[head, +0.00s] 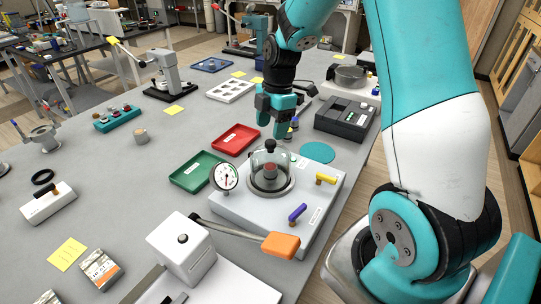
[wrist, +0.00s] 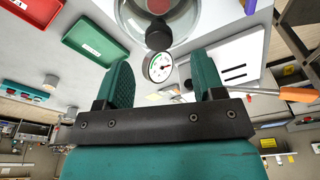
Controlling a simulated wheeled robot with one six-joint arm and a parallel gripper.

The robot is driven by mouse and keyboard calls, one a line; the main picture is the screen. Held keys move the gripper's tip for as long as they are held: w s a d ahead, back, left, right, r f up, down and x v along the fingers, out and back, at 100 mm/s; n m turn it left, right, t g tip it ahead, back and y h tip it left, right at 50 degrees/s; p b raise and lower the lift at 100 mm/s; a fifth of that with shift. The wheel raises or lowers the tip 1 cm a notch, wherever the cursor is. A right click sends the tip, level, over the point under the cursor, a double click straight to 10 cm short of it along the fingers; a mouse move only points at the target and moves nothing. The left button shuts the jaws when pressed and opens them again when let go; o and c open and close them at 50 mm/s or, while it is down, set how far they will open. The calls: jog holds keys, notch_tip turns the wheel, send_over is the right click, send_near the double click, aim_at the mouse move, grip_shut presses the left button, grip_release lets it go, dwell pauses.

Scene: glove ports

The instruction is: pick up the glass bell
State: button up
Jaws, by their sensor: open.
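The glass bell (head: 257,172) is a clear dome with a black knob (head: 270,146) on top. In the head view it stands upright on a light grey apparatus base (head: 312,211), with a reddish item visible inside. In the wrist view the glass bell (wrist: 192,28) is at the top, its black knob (wrist: 159,36) just beyond and between the fingertips. My gripper (head: 272,132) is open and empty, pointing down just above the knob. My gripper also shows in the wrist view (wrist: 162,75), both teal fingers spread apart. Whether a finger touches the knob cannot be told.
A dial gauge (head: 225,177) stands left of the bell. Purple (head: 297,212) and yellow (head: 326,179) levers rise from the base. A green tray (head: 197,171) and a red tray (head: 236,139) lie to the left. An orange-handled lever (head: 280,245) crosses in front.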

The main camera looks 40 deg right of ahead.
aim_at(271, 142)
jog(key=shift+a+f+p, duration=0.2)
jog(key=shift+f+p, duration=1.15)
jog(key=shift+f, duration=1.55)
grip_shut()
